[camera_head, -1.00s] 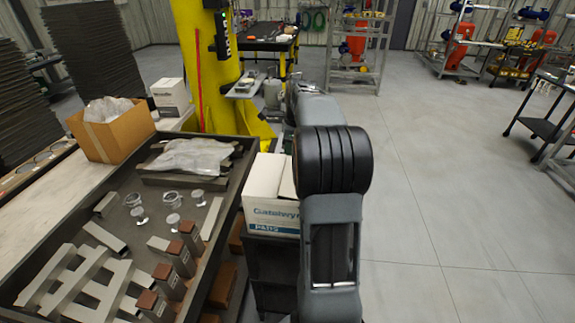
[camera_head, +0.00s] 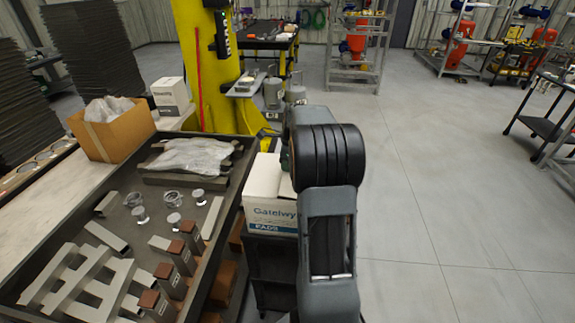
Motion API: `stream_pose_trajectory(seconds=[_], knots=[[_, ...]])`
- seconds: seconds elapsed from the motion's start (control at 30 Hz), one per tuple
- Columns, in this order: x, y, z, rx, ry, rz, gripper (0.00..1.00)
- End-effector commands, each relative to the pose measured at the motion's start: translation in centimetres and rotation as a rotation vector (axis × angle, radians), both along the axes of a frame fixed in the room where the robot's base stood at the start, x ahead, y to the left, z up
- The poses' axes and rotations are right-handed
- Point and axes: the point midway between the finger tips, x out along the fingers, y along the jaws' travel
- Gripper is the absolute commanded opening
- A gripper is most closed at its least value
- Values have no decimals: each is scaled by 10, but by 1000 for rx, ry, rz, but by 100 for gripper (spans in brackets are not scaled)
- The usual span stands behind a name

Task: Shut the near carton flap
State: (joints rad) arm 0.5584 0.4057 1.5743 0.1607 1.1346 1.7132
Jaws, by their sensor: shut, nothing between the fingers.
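A white carton (camera_head: 264,205) with blue printing stands on a dark stand just right of the metal tray table. My arm crosses in front of its right side and hides that part. Its top is only partly visible, and I cannot tell how its near flap lies. My gripper is not visible; the thick black joint and grey links of my arm cover the area beyond the carton's right side. I cannot tell whether anything touches the carton.
The tray table (camera_head: 250,160) at left holds metal brackets, brown-topped blocks and small round parts. An open brown box (camera_head: 112,139) and another white carton (camera_head: 170,92) stand behind it. A yellow column (camera_head: 190,50) rises beyond. The floor (camera_head: 450,200) at right is clear.

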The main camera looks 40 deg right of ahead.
Motion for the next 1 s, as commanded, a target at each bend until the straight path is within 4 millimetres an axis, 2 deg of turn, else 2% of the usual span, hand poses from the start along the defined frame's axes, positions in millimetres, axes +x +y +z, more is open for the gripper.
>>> stream_pose_trajectory(seconds=[0.1,0.43,1.0], knots=[[2,3,-9,1,1,0,0],[2,2,-7,1,1,0,0],[2,2,16,0,0,0,0]])
